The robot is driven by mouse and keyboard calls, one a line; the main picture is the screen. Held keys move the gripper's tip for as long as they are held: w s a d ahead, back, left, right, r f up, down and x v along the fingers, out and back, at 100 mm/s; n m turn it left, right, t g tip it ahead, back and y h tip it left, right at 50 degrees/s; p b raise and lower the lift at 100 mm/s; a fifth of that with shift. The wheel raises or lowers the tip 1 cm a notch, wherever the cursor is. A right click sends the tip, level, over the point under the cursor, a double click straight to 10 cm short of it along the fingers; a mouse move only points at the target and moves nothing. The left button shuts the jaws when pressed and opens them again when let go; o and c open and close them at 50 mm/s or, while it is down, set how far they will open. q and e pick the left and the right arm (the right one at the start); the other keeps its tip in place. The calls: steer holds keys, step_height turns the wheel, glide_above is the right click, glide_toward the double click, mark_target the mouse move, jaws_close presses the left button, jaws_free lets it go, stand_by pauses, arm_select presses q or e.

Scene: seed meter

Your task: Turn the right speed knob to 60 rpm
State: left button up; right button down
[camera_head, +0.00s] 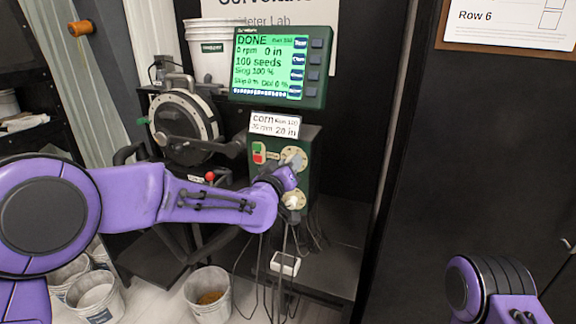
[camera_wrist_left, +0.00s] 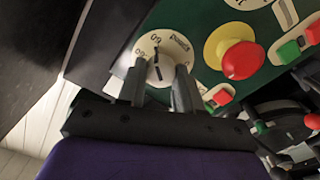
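The green control box (camera_head: 312,140) carries two pale round dials at its right, an upper one (camera_head: 293,157) and a lower one (camera_head: 294,200). My right gripper is out of view.
A red button on a yellow base (camera_wrist_left: 236,58) sits beside the dial. Green and red switches (camera_head: 259,153) are on the box. The screen (camera_head: 278,66) reads DONE and 0 rpm. A seed disc unit (camera_head: 184,122) stands left; buckets (camera_head: 208,294) are on the floor.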

arm_select(q)
steer(key=o, duration=0.4)
steer(key=shift+f, duration=0.1)
steer(key=b+v, duration=0.2)
steer(key=v, duration=0.8)
steer(key=shift+s, duration=0.3)
steer(key=shift+a, duration=0.1)
